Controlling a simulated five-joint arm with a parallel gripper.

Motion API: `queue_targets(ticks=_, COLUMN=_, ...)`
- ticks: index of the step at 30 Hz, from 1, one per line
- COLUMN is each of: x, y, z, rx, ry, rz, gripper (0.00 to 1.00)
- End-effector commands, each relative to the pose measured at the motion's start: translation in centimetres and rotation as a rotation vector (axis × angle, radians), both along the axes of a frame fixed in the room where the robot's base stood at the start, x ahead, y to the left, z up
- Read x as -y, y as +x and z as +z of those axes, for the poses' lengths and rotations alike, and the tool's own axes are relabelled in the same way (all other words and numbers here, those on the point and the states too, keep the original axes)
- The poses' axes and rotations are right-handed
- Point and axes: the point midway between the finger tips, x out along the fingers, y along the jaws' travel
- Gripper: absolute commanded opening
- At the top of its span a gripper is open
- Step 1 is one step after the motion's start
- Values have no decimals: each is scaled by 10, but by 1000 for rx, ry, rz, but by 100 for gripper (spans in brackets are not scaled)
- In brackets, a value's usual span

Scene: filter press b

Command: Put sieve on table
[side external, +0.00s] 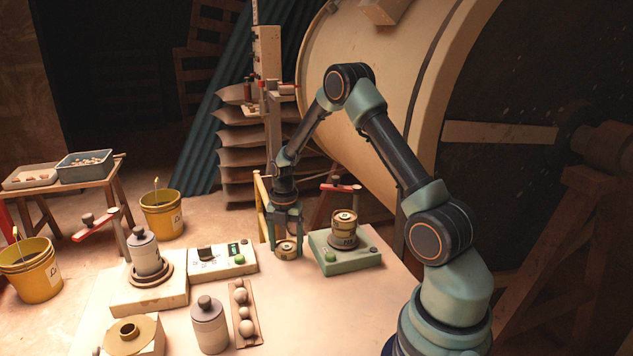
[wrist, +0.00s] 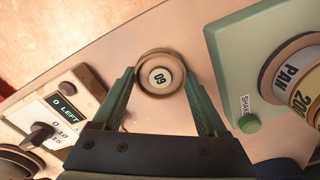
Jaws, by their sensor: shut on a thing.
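The sieve is a small round brass-coloured pan with a pale centre label that reads 60 or 09. In the wrist view the sieve (wrist: 146,88) sits between the two green fingers of my gripper (wrist: 160,76), which is shut on it. In the side view my gripper (side external: 287,238) points straight down and holds the sieve (side external: 288,251) at or just above the table (side external: 300,310). I cannot tell if it touches. The green shaker (side external: 345,262) is just to the right, with a stack of brass sieves (side external: 344,229) on it.
The table's front right is clear.

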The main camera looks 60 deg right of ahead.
Motion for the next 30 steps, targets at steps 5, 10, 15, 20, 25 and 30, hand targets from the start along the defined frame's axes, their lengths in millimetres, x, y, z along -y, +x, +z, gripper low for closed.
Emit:
queue_targets(ticks=5, x=0, y=0, z=-2, rx=0, ry=0, rz=0, gripper=15)
queue_targets(ticks=10, x=0, y=0, z=-3, rx=-1, ry=0, rz=0, gripper=100)
queue_targets(ticks=15, x=0, y=0, z=-2, rx=0, ry=0, rz=0, gripper=100)
queue_targets(ticks=20, x=0, y=1, z=8, rx=2, ry=-1, rz=0, gripper=100)
queue_targets(ticks=25, x=1, y=1, z=38, rx=5, ry=-3, rz=0, gripper=100)
queue_targets(ticks=30, x=1, y=1, z=74, rx=5, ry=-3, rz=0, gripper=100)
